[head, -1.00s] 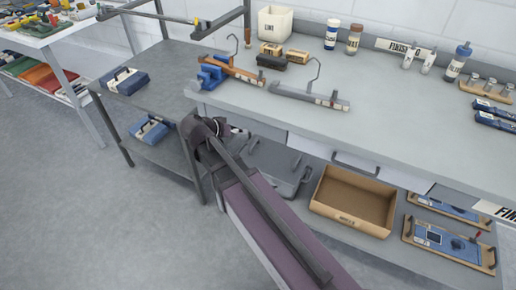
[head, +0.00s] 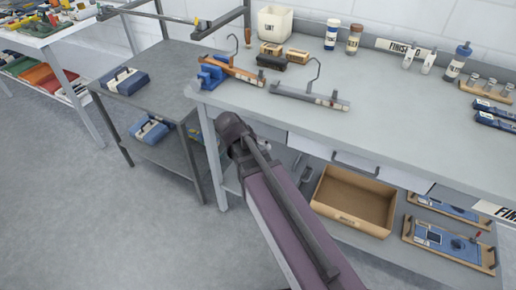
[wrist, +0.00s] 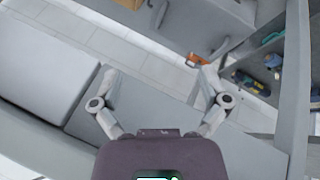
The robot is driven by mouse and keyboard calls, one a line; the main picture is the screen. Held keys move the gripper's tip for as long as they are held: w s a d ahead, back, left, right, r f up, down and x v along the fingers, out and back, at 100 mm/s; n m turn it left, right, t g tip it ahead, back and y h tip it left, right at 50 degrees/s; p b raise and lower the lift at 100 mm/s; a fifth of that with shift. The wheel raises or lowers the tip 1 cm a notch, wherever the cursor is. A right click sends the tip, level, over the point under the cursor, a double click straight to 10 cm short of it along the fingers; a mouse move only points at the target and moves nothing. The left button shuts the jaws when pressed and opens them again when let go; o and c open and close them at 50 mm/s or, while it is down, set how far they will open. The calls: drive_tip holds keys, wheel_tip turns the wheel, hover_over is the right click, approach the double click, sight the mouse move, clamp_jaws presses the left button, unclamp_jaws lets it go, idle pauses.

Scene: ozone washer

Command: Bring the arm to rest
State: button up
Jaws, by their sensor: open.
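My arm (head: 285,220) rises from the bottom of the head view, with its dark joint (head: 234,132) in front of the bench's left end. My gripper is not clearly visible in the head view. In the wrist view my gripper (wrist: 159,76) has its two fingers spread wide apart, with nothing between them. Beyond the fingers are grey panel surfaces and a strip of tiled floor.
The grey bench (head: 400,130) carries a white bin (head: 275,24), bottles and hooked bars. An open cardboard box (head: 352,200) and trays (head: 448,243) sit on its lower shelf. A side table (head: 160,80) holds a blue case (head: 125,81). Floor at left (head: 70,210) is clear.

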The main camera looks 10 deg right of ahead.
idle(0.5)
drive_tip(key=s+d+f+n+g+y, duration=0.2)
drive_tip(key=s+d+f+n+y, duration=0.1)
drive_tip(key=s+d+y, duration=0.4)
wheel_tip(320, 180, up, 16)
drive_tip(key=a+h+p, duration=0.1)
drive_tip(key=a+p, duration=0.1)
drive_tip(key=p, duration=1.4)
drive_tip(key=shift+s+a, duration=0.2)
drive_tip(key=shift+s, duration=0.15)
